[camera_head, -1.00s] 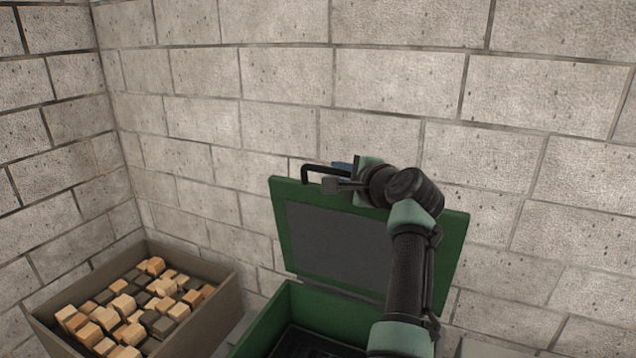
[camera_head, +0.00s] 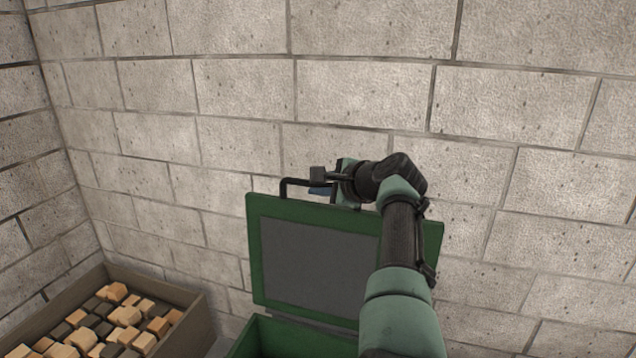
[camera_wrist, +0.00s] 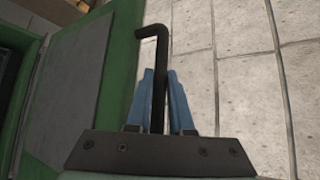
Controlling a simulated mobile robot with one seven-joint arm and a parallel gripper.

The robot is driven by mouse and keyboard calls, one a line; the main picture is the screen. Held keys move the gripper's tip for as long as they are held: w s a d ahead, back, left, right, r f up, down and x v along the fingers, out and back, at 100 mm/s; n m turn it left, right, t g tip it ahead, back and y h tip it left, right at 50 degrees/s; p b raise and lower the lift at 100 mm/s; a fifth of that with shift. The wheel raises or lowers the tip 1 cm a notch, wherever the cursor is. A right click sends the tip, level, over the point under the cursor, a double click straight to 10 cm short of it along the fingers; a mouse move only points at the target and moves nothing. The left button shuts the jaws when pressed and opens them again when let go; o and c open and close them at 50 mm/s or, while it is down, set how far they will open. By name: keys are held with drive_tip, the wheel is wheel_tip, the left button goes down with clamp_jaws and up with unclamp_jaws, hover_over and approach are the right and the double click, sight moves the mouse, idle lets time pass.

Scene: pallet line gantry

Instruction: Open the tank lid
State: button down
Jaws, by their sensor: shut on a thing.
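The tank lid (camera_head: 318,262) is green with a grey inner panel and stands raised, close to upright, above the green tank (camera_head: 290,338). A black bar handle (camera_head: 285,187) sticks up at the lid's top edge. My gripper (camera_head: 325,189) is at that edge, shut on the handle. In the wrist view the blue fingers (camera_wrist: 160,98) lie on both sides of the black handle (camera_wrist: 158,60), and the lid (camera_wrist: 75,95) fills the left side. My arm hides the lid's lower right part and part of the tank.
A brown crate (camera_head: 185,295) of light and dark blocks (camera_head: 112,315) stands left of the tank. A grey block wall (camera_head: 340,85) rises behind the lid. The space above the lid is clear.

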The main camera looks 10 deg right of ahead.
drive_tip(key=shift+f, duration=0.2)
drive_tip(key=c, duration=0.8)
unclamp_jaws()
drive_tip(key=shift+r, duration=0.1)
drive_tip(key=shift+s+d, duration=0.1)
drive_tip(key=shift+s, duration=0.1)
drive_tip(key=b+v, duration=0.6)
drive_tip(key=v, duration=0.6)
drive_tip(key=shift+s+r+b, duration=0.25)
drive_tip(key=shift+r+b, duration=0.05)
